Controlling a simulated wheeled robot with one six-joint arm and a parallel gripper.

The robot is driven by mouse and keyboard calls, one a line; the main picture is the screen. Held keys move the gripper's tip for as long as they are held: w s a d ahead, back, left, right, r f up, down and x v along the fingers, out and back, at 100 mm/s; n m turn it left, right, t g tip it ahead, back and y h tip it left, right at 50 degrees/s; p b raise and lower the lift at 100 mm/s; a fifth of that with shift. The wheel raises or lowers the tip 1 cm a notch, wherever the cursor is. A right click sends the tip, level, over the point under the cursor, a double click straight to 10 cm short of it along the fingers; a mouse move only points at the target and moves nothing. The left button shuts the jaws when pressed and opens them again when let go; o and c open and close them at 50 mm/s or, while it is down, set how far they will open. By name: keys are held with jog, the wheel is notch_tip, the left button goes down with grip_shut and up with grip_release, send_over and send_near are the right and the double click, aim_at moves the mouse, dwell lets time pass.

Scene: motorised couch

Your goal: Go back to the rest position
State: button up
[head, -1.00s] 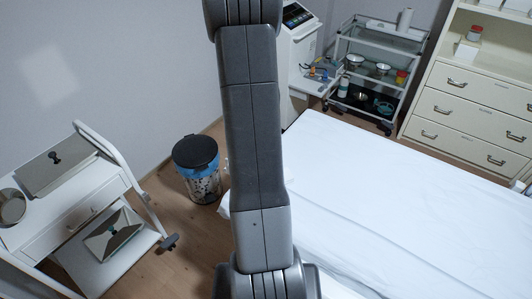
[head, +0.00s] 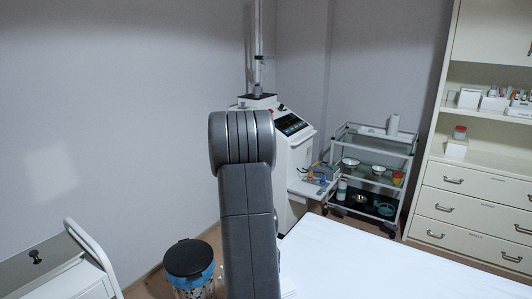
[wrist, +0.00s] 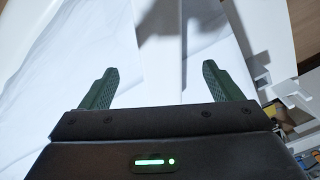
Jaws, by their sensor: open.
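My gripper (wrist: 156,85) shows in the wrist view with its two green fingers spread wide apart. It is open, and nothing is between the fingers. White sheet-like surfaces and a strip of shadow lie beyond the fingertips. In the head view my grey arm stands upright in the middle, and the gripper is out of sight there. The couch (head: 370,265) with its white cover shows at the lower right of the head view, partly hidden by my arm.
A lidded bin (head: 188,259) stands left of my arm. A white cart (head: 85,270) is at the lower left. A device with a screen (head: 292,140), a steel trolley (head: 372,150) and a drawer cabinet (head: 470,205) stand behind the couch. The left wall is bare.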

notch_tip(320, 180, down, 6)
jog(key=b, duration=0.3)
jog(key=shift+f, duration=0.1)
jog(key=shift+r+p, duration=0.5)
jog(key=shift+r, duration=0.15)
jog(key=shift+f, duration=0.15)
notch_tip(320, 180, up, 14)
jog(key=p, duration=0.9)
notch_tip(320, 180, down, 15)
jog(key=b, duration=1)
notch_tip(320, 180, up, 6)
jog(key=p, duration=0.5)
jog(key=shift+f, duration=0.1)
jog(key=s+d, duration=0.7)
jog(key=d, duration=0.4)
jog(key=shift+f, duration=0.4)
jog(key=shift+s, duration=0.1)
